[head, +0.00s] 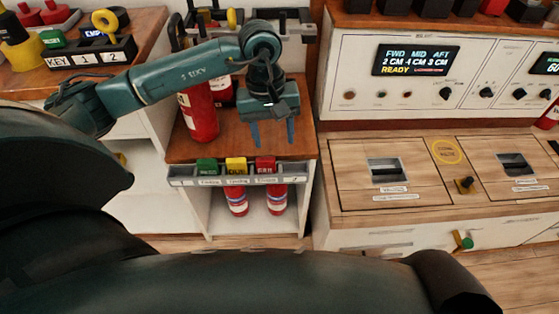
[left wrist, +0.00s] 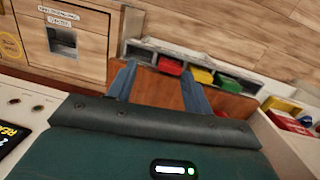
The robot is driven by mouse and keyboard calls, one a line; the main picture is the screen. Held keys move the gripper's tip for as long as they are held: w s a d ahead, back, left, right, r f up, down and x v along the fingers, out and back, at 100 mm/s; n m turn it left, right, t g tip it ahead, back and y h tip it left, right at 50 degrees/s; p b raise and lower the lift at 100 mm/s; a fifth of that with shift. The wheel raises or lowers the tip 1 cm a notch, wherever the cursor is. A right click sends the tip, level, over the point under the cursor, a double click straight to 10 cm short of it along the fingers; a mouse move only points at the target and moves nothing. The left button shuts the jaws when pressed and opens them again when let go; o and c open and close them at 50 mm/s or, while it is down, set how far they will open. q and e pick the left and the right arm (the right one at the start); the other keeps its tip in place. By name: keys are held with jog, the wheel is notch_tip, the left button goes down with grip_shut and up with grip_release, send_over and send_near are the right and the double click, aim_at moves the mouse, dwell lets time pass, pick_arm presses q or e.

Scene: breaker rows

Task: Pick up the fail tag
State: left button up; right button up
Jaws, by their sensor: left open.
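The red fail tag (head: 265,164) sits upright in a grey holder rail (head: 190,182) on the front edge of the wooden shelf. A yellow tag (head: 236,165) and a green tag (head: 207,166) stand to its left. My left gripper (head: 274,138) is open and empty, pointing down over the shelf just behind the red tag. In the left wrist view the red tag (left wrist: 171,66) shows beyond the fingertips, nearer one finger, with no contact seen. My right gripper is not in view.
Red extinguishers (head: 200,115) stand on the shelf left of my gripper, and more hang below the rail. A console with a lit display (head: 416,60) and a wooden bench with recessed handles (head: 386,170) are at the right. A key rack (head: 92,53) is at the left.

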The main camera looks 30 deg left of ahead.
pick_arm(q)
jog(key=w+a+y, duration=0.1)
jog(key=w+a, duration=0.1)
jog(key=a, duration=0.1)
jog(key=b, duration=0.1)
send_over(265, 159)
jog(key=shift+m, duration=0.3)
notch_tip(265, 159, down, 6)
jog(key=shift+f, duration=0.2)
jog(key=shift+f+b, duration=0.7)
jog(key=shift+f, duration=2.4)
jog(key=c, duration=0.6)
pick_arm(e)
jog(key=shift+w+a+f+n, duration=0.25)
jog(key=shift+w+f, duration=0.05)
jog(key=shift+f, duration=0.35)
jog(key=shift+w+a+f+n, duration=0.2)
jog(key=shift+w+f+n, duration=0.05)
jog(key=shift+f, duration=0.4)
